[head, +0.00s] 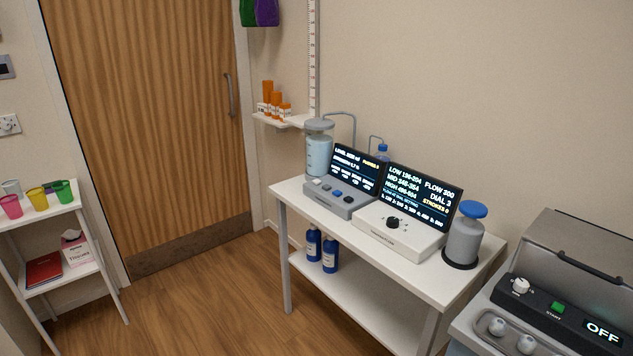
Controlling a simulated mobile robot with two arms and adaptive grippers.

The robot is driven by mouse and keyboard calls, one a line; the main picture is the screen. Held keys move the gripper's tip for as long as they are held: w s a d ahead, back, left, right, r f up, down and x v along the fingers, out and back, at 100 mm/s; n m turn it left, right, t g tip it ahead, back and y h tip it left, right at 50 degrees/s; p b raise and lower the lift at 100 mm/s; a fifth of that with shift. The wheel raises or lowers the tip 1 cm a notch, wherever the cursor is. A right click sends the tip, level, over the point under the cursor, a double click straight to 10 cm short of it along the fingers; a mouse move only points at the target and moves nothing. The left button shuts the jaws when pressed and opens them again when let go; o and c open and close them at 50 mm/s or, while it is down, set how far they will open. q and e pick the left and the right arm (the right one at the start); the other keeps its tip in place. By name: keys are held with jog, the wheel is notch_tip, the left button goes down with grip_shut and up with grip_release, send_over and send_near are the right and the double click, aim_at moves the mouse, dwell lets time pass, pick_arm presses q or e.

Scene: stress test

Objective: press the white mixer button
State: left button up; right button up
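A grey console (339,205) with a tilted dark screen (357,171) stands on the left part of a white table (441,290). A small whitish button (317,182) sits at the left of its top, beside blue and dark controls (337,193). Its label is too small to read, so I cannot tell for certain that it is the mixer button. A clear vessel of bluish liquid (318,155) stands behind the console. Neither of my grippers is in view.
A white dial unit (405,237) and a blue-topped grey pump bottle (463,240) stand to the right. A grey machine reading OFF (570,312) is at the lower right. Blue bottles (330,254) stand on the lower shelf. The floor (205,305) is clear.

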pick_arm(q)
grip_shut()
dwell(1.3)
